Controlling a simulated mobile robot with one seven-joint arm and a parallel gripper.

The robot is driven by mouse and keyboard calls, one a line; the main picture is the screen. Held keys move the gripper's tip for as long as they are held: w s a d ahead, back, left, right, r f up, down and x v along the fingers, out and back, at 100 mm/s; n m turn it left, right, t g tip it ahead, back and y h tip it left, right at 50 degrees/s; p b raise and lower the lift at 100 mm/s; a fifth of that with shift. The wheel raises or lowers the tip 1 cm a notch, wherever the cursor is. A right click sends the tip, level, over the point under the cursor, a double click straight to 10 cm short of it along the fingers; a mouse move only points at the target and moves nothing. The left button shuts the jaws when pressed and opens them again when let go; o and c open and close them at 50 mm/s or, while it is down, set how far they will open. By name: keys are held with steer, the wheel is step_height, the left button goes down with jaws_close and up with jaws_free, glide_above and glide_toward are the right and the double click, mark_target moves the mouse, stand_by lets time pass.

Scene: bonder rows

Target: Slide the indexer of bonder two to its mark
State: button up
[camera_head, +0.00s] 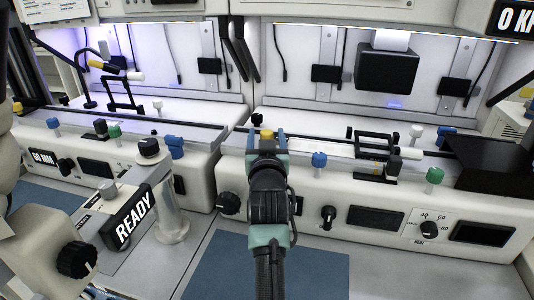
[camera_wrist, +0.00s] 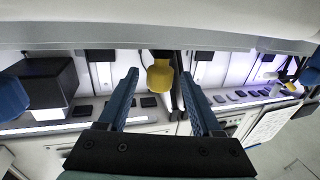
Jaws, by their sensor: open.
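A yellow knob (camera_head: 267,134), which looks like the indexer's handle, stands at the left end of the long rail (camera_head: 315,149) on the right bonder (camera_head: 330,185). In the wrist view the yellow knob (camera_wrist: 160,75) sits between the two blue fingers of my gripper (camera_wrist: 160,88), with gaps on both sides. In the head view my gripper (camera_head: 267,136) reaches over the bonder's front edge with its tips beside the knob. It is open and holds nothing. I cannot make out the mark or a bonder number.
Blue (camera_head: 319,160) and green (camera_head: 435,176) knobs stand on the right bonder's front ledge. A black frame (camera_head: 375,141) and a dark slanted box (camera_head: 490,162) lie farther right. The left bonder (camera_head: 120,152) and a READY sign (camera_head: 132,220) are to the left.

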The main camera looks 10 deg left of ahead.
steer(key=v, duration=1.2)
steer(key=s+d+r+m+t+h+p, duration=0.1)
steer(key=s+d+r+t+p, duration=0.2)
steer(key=r, duration=1.1)
steer(key=s+d+r+m+t+h+p, duration=0.1)
steer(key=s+d+r+t+h+p, duration=0.1)
steer(key=s+r, duration=0.8)
steer(key=s+d+r+m+t+h+p, duration=0.1)
steer(key=s+d+r+t+p, duration=0.4)
steer(key=r, duration=1.5)
steer(key=shift+s+d+r+h+p, duration=0.25)
steer(key=shift+s+d+h+p, duration=0.1)
steer(key=shift+s+d, duration=0.6)
steer(key=shift+w, duration=0.1)
